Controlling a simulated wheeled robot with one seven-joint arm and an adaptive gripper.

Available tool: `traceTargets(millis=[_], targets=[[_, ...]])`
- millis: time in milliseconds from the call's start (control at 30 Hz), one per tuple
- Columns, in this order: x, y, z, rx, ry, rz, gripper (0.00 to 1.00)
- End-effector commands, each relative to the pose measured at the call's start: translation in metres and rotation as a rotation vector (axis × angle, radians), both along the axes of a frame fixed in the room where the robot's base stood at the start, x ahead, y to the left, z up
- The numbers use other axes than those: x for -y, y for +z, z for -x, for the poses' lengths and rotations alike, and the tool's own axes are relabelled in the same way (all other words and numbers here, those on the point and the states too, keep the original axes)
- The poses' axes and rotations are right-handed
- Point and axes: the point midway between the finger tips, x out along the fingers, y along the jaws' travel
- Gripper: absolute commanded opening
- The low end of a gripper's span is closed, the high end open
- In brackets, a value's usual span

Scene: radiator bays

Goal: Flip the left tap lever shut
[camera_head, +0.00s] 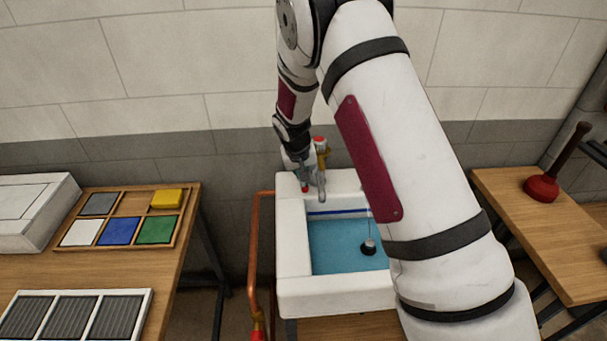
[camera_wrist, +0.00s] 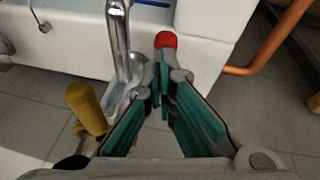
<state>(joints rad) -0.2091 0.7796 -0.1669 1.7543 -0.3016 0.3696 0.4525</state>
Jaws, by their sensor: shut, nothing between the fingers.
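A white sink (camera_head: 294,298) stands against the wall, with a chrome spout (camera_head: 322,187) at its back. A red-tipped lever (camera_head: 304,188) shows left of the spout, and its red tip also shows in the wrist view (camera_wrist: 166,40). A brass-coloured tap part (camera_head: 321,155) with a red top stands behind the spout; a yellow-brass cylinder (camera_wrist: 86,108) shows in the wrist view. My gripper (camera_wrist: 163,78) is shut and empty, its tips just short of the red tip and close beside the spout. Whether it touches the lever I cannot tell. The left tap's body is largely hidden by my gripper.
Blue water (camera_head: 345,240) lies in the basin, with a dark plug (camera_head: 368,247) on a chain. A copper pipe (camera_head: 254,255) runs left of the sink. A bench with a tile tray (camera_head: 128,200) stands left. A plunger (camera_head: 542,187) stands on the right bench.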

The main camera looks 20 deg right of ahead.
Motion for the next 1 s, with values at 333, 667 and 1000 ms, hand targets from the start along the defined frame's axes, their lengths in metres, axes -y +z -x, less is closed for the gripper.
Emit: traceTargets(millis=[333,667,1000], targets=[[0.0,0.0,0.0,0.0,0.0,0.0,0.0],[0.001,0.023,0.003,0.002,-0.001,0.0,0.0],[-0.013,0.077,0.038,0.001,0.001,-0.001,0.0]])
